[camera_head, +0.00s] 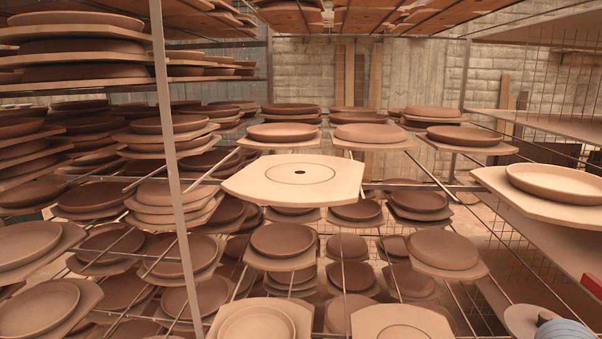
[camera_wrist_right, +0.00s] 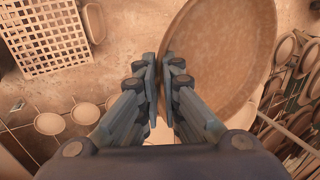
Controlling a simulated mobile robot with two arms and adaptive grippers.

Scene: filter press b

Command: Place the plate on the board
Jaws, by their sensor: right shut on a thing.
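A pale board (camera_head: 262,187) with clipped corners lies bare on the rack in the middle of the head view. It has a ring line and a small dark centre hole. In the right wrist view, my right gripper (camera_wrist_right: 161,75) is shut on the rim of a round brown plate (camera_wrist_right: 225,50). The plate extends up and right from the fingers, its broad face toward the camera. I cannot make out this held plate in the head view. Only a blue-grey part that looks like my right arm shows at the head view's bottom right corner. My left gripper is not in view.
Rack shelves hold several boards with plates around the bare board, including a plate on a board (camera_head: 555,182) at right. A thin metal post (camera_head: 172,150) stands in front at left. Another bare board (camera_head: 400,322) lies lower down. A white grid (camera_wrist_right: 45,32) shows in the wrist view.

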